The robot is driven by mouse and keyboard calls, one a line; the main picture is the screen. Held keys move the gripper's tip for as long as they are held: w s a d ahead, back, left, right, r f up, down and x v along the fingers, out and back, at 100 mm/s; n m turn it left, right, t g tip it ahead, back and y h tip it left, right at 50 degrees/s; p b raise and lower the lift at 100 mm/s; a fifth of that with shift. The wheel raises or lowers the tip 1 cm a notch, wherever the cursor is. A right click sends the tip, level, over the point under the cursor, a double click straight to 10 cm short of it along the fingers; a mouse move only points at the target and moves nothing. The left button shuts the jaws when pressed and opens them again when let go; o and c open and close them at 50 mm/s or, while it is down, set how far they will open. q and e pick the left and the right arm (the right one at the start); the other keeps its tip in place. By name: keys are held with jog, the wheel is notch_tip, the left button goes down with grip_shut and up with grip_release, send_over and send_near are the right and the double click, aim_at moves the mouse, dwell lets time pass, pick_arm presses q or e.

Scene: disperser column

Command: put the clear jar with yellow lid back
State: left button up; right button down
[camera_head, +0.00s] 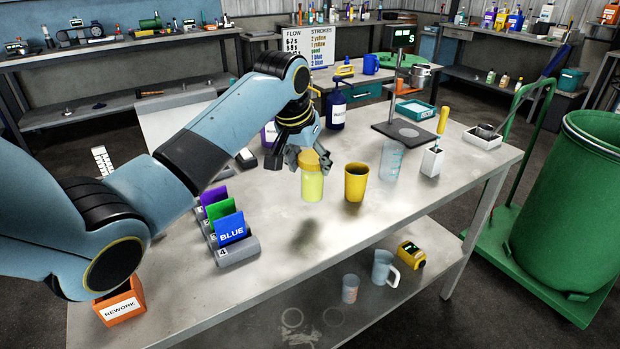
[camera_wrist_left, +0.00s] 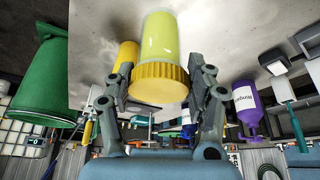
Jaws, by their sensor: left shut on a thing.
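The clear jar with yellow lid (camera_head: 312,186) is upright over the middle of the grey worktable, and its inside looks pale yellow-green. My left gripper (camera_head: 308,160) comes down from above and is shut on it around the yellow lid. In the left wrist view the two fingers (camera_wrist_left: 160,85) press the sides of the ribbed lid, and the jar body (camera_wrist_left: 158,38) extends away from them. I cannot tell for sure whether its base touches the table. A dark shadow lies on the table in front of it. My right gripper is not in view.
A yellow cup (camera_head: 356,184) stands just right of the jar, with a clear beaker (camera_head: 391,162) beyond. Colored card holders (camera_head: 236,252) stand at left, near the orange REWORK bin (camera_head: 118,304). A dispenser stand (camera_head: 404,132) is behind. The table front (camera_head: 370,240) is clear.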

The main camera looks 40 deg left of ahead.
aim_at(309, 176)
pick_arm(q)
jog(key=shift+w+a+f, duration=0.35)
jog(key=shift+w+f, duration=0.15)
notch_tip(309, 176, down, 3)
jog(key=shift+f, duration=0.4)
jog(key=shift+f, duration=0.15)
jog(key=o, duration=1.6)
jog(key=shift+s+r, duration=0.1)
jog(key=shift+r, duration=0.3)
jog(key=p+v, duration=0.1)
jog(key=v, duration=1)
jog(key=shift+s+r, duration=0.2)
jog(key=shift+r, duration=0.05)
